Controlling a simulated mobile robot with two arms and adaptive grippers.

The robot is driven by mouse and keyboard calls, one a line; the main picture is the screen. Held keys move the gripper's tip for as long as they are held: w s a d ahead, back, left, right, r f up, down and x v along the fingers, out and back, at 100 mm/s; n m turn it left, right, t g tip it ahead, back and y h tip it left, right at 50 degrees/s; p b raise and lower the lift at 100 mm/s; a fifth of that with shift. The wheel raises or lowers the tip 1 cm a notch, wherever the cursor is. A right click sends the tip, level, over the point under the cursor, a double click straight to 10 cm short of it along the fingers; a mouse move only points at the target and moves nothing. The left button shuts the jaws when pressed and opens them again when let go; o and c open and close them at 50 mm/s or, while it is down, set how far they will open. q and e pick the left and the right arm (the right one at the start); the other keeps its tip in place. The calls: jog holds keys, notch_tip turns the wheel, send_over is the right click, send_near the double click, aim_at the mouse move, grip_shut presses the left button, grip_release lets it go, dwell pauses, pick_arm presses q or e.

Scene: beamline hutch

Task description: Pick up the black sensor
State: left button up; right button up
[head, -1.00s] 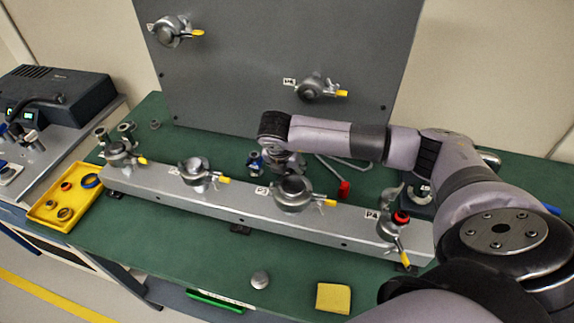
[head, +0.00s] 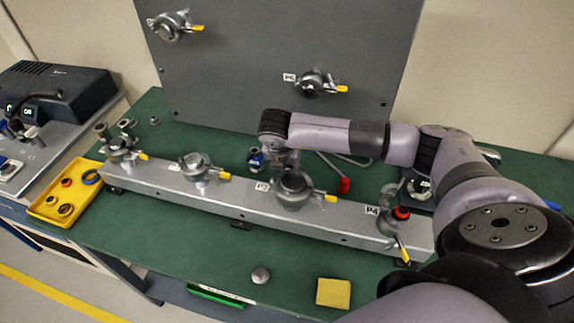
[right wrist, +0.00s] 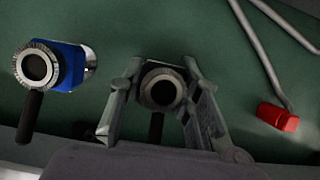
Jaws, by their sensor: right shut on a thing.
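The black sensor (right wrist: 161,89) shows in the right wrist view as a dark body with a grey ring flange facing the camera and a dark handle-like part below. My right gripper (right wrist: 160,76) is shut on it, one finger on each side. In the head view my right gripper (head: 283,158) points down behind the metal rail, near the P3 fitting, and the sensor cannot be made out there. My left gripper is not in view.
A blue-bodied sensor (right wrist: 70,66) stands just left of the gripper. A red-tipped bent rod (head: 343,186) lies to the right. The metal rail (head: 240,205) with clamped fittings runs in front. A yellow tray (head: 43,207) is at far left, a yellow sponge (head: 333,293) at front.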

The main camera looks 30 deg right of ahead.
grip_shut()
jog(key=shift+r, duration=0.1)
